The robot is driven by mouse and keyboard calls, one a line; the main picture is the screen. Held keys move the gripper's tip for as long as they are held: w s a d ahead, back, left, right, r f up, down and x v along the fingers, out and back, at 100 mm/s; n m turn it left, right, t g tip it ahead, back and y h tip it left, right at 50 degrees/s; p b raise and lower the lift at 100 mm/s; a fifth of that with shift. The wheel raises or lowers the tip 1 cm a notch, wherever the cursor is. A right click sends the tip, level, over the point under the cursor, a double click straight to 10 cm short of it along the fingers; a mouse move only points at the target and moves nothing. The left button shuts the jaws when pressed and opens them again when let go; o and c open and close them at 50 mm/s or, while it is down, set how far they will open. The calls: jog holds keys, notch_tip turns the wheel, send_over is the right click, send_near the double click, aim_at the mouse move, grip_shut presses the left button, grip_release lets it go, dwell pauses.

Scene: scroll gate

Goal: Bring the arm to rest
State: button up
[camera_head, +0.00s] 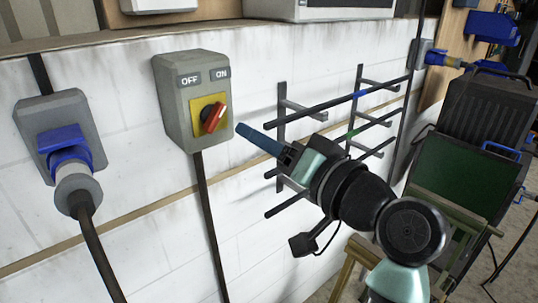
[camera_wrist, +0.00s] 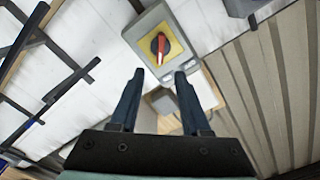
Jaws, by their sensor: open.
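My gripper (camera_head: 243,134) is in front of the white wall, just right of a grey switch box (camera_head: 180,120), and apart from it. In the wrist view my gripper (camera_wrist: 158,72) shows two blue fingers spread apart with nothing between them. The switch box carries a red rotary handle (camera_head: 213,117) on a yellow plate, under OFF and ON labels. The handle is tilted, its upper end leaning right toward ON. In the wrist view the red handle (camera_wrist: 160,47) lies just beyond the fingertips.
A grey socket with a blue plug (camera_head: 67,150) and thick cable is at the left. Black wall rack bars (camera_head: 340,105) stick out behind my arm. A dark green machine (camera_head: 455,180) stands at the right. A ledge (camera_head: 120,35) runs above the switch box.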

jog(key=shift+v, duration=0.95)
jog(key=shift+r, duration=0.1)
notch_tip(320, 180, up, 11)
jog(key=s+d+t+h, duration=0.2)
jog(key=t+h, duration=0.5)
jog(key=t, duration=0.1)
jog(key=s+d+r+t+h, duration=0.1)
jog(key=s+r+t+h, duration=0.4)
jog(key=s+r, duration=0.5)
jog(key=shift+s+d+r+m+t+h, duration=0.35)
jog(key=shift+s+t, duration=0.35)
jog(key=shift+s, duration=0.3)
